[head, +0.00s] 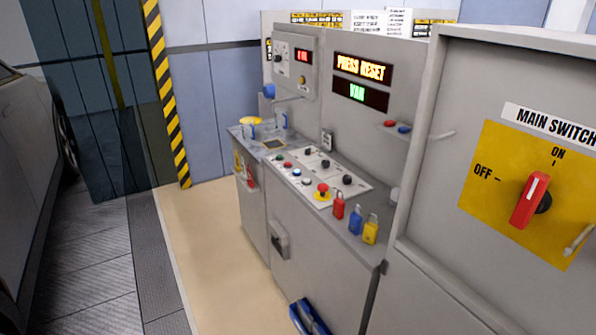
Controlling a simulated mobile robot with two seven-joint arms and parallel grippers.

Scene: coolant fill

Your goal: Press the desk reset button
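The grey control desk (325,247) stands in the middle of the head view. Its sloped top carries a light panel with several small buttons and dark knobs. A pale blue button (297,172) seems lit; labels are too small to read, so I cannot tell for certain which one is the reset button. A red mushroom button on a yellow ring (322,191) sits at the panel's near end. Above the desk, an orange display (361,68) reads "PRESS RESET" and a green display (357,94) reads "VAN". Neither of my grippers is in view.
A large cabinet with a red main switch (529,200), handle near ON, stands close at right. A grey vehicle (25,200) is at left.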

